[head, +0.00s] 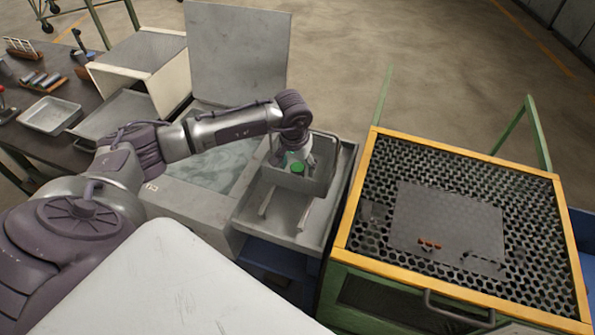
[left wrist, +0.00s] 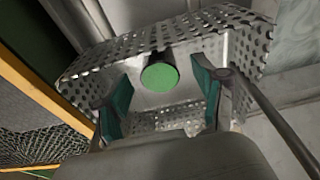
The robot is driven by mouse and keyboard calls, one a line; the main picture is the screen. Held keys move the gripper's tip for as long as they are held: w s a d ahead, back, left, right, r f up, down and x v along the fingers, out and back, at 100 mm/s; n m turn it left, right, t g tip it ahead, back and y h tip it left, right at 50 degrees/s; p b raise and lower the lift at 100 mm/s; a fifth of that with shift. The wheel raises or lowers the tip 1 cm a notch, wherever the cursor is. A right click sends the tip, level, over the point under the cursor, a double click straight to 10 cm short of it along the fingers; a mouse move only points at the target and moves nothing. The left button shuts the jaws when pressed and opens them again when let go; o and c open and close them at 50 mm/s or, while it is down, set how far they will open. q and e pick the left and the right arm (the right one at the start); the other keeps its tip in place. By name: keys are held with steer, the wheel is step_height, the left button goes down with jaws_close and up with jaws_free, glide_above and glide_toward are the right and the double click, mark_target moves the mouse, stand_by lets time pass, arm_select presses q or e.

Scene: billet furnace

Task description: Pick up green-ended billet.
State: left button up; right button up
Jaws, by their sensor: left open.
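The green-ended billet (head: 297,167) shows its round green end inside a small metal basket (head: 322,185) in the grey tray. In the left wrist view the billet (left wrist: 160,76) has a dark cylindrical side and stands in the perforated basket (left wrist: 100,62). My left gripper (head: 296,158) is right over the basket. In the left wrist view its two green-padded fingers (left wrist: 162,98) are apart, one on each side of the billet's end, with gaps between pads and billet. Whether the fingertips reach down beside the billet is hard to tell. My right gripper is not in view.
The grey tray (head: 335,215) holds the basket beside an open tank (head: 205,170) with a raised lid (head: 238,50). A yellow-framed perforated table (head: 450,165) stands at right. A dark bench (head: 35,135) with a metal tray (head: 49,115) is at left.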

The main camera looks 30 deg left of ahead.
arm_select(q)
steer(key=shift+c, duration=0.3)
jaws_close()
steer(key=shift+r, duration=0.1)
steer(key=shift+w+r, duration=0.1)
